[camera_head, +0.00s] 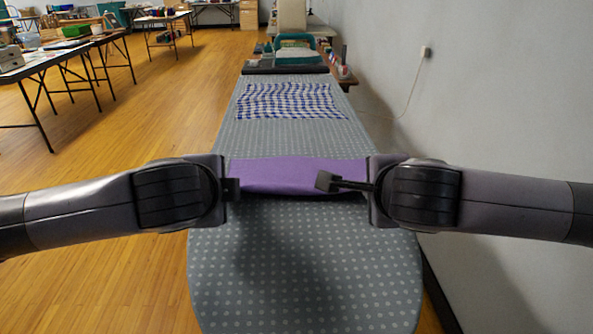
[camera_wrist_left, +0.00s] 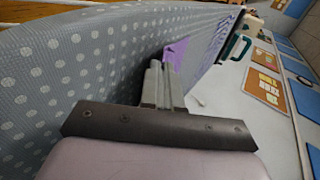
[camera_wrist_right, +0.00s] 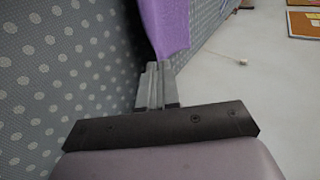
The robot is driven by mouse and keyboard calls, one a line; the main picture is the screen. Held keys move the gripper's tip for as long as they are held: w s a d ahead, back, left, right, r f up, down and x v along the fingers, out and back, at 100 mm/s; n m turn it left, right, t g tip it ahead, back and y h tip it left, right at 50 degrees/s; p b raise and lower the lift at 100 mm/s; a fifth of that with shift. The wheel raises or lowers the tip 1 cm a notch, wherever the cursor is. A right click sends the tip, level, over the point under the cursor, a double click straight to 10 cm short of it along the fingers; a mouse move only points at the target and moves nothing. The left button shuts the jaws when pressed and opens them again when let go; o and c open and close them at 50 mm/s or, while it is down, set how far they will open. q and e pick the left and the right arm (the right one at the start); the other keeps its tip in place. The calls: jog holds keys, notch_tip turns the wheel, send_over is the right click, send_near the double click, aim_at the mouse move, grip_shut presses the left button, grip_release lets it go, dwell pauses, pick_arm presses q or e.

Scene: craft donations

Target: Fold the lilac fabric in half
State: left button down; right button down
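The lilac fabric (camera_head: 285,175) lies across the grey dotted ironing board between my two arms. Its near edge bows toward me with a dark shadow under it. My left gripper (camera_head: 233,187) is at its left near side; only a short stub of the fingers shows in the head view. In the left wrist view the fingers (camera_wrist_left: 160,82) are close together, with a bit of lilac fabric (camera_wrist_left: 175,52) at their tips. My right gripper (camera_head: 328,181) reaches in from the right over the fabric's near part. In the right wrist view its fingers (camera_wrist_right: 153,85) are close together and the fabric (camera_wrist_right: 165,25) meets their tips.
A blue-and-white checked cloth (camera_head: 288,100) lies flat farther up the board (camera_head: 305,270). The near end of the board is clear. A wall (camera_head: 480,110) runs close along the right side. Tables (camera_head: 60,60) stand at the far left.

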pick_arm(q)
jog(key=c, duration=1)
grip_release()
pick_arm(e)
jog(key=c, duration=1)
grip_release()
pick_arm(q)
jog(key=shift+r, duration=0.1)
pick_arm(e)
jog(key=shift+r, duration=0.1)
pick_arm(q)
jog(key=s+r, duration=0.6)
jog(key=r, duration=0.3)
pick_arm(e)
jog(key=s+r, duration=0.6)
jog(key=r, duration=0.3)
pick_arm(q)
jog(key=shift+s+f, duration=0.1)
pick_arm(e)
jog(key=shift+s+f, duration=0.1)
